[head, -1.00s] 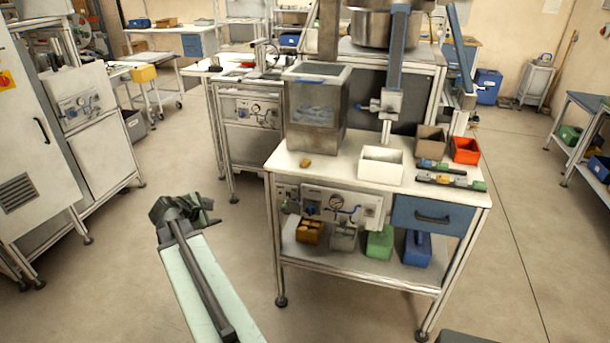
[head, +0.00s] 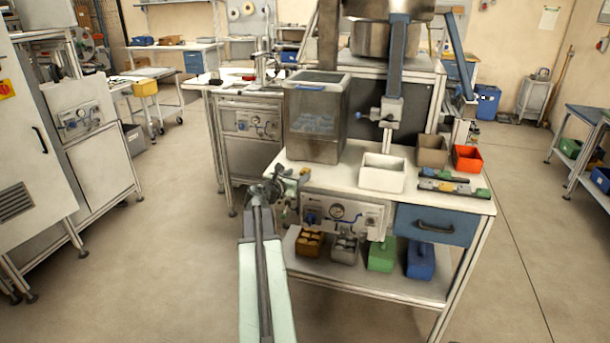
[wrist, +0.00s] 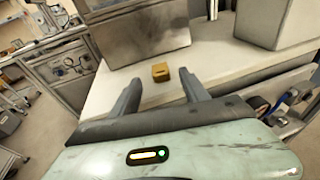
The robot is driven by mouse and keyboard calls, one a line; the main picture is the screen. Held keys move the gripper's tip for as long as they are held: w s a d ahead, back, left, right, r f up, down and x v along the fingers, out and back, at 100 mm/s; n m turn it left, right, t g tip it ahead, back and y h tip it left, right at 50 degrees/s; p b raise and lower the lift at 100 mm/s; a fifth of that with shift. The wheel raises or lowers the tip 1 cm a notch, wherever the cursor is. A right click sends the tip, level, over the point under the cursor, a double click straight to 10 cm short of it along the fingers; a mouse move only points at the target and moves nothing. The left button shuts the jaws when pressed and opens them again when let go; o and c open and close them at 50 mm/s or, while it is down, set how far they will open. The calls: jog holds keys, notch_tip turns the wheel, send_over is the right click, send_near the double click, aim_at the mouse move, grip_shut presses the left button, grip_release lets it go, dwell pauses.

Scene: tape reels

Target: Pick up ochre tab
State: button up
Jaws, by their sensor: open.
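The ochre tab (wrist: 160,72) is a small block on the white bench top, in front of a grey metal bin. In the wrist view it sits between the tips of my gripper (wrist: 159,79), a little ahead of them, with a gap on both sides. My gripper is open and holds nothing. In the head view my gripper (head: 287,182) is at the left front edge of the bench, and the tab (head: 304,171) shows only partly at its far side.
The grey bin (head: 317,135) stands close behind the tab. A white box (head: 381,178) is to the right, with a brown box (head: 432,151) and a red box (head: 467,158) farther along. A panel with gauges (head: 340,213) is under the bench top.

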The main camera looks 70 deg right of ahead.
aim_at(305, 170)
jog(key=x, duration=0.4)
jog(key=shift+r+b, duration=0.1)
jog(key=shift+b, duration=0.2)
jog(key=shift+a, duration=0.1)
grip_shut()
jog(key=shift+r, duration=0.15)
